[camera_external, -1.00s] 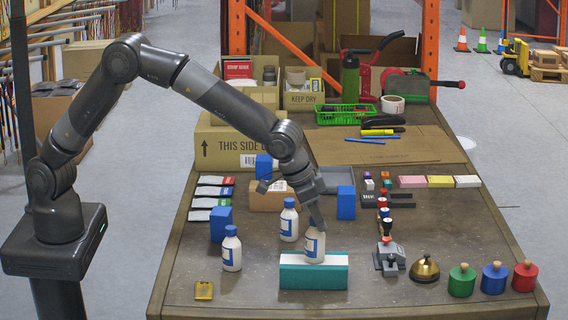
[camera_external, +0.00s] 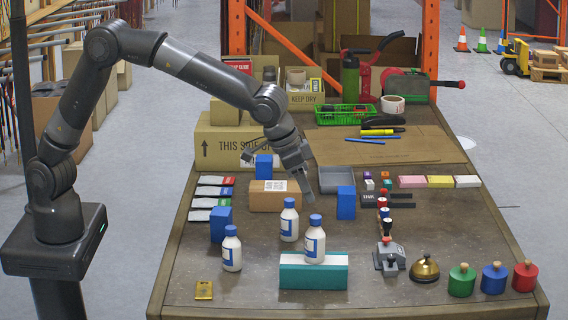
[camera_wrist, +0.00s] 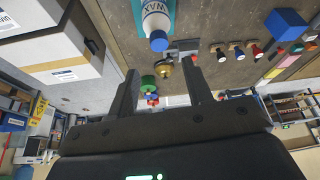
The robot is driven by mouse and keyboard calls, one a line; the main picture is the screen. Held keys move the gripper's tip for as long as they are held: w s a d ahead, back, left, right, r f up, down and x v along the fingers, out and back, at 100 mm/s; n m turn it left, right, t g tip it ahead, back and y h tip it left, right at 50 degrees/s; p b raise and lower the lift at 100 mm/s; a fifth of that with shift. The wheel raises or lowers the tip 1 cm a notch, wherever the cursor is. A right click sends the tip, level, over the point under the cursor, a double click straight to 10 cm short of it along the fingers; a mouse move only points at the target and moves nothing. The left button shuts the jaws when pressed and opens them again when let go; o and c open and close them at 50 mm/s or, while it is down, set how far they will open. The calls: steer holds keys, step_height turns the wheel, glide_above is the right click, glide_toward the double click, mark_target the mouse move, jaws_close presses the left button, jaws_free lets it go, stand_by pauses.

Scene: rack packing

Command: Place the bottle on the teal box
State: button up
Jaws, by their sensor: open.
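A white bottle with a blue cap and blue label (camera_external: 314,240) stands upright on top of the teal box (camera_external: 313,277), which has a white upper band. The bottle also shows in the wrist view (camera_wrist: 156,22), with part of the teal box beside it. My gripper (camera_external: 305,184) is open and empty, above and behind the bottle, clear of it. Two similar bottles stand on the table: one at the left (camera_external: 231,249) and one behind (camera_external: 289,220).
Blue blocks (camera_external: 221,224), (camera_external: 346,202), a cardboard box (camera_external: 268,196) and a grey tray (camera_external: 320,180) stand near my gripper. Stamps, a gold bell (camera_external: 425,269) and coloured round pieces stand to the right. The table front left is mostly clear, with a small yellow item (camera_external: 204,290).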

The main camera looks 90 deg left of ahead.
steer(key=s+a+r, duration=0.5)
steer(key=s+r, duration=0.1)
steer(key=s, duration=0.4)
steer(key=s+a+r, duration=0.5)
steer(key=s+r, duration=0.2)
steer(key=s, duration=0.3)
steer(key=s+a+f+m, duration=0.1)
steer(key=s+a+f, duration=0.1)
steer(key=s, duration=0.9)
steer(key=s+a+f+t, duration=0.1)
steer(key=s+a+f, duration=0.1)
steer(key=s, duration=0.9)
steer(key=shift+s+f+m+h, duration=0.15)
steer(key=shift+f+m+h, duration=0.15)
steer(key=shift+m, duration=0.1)
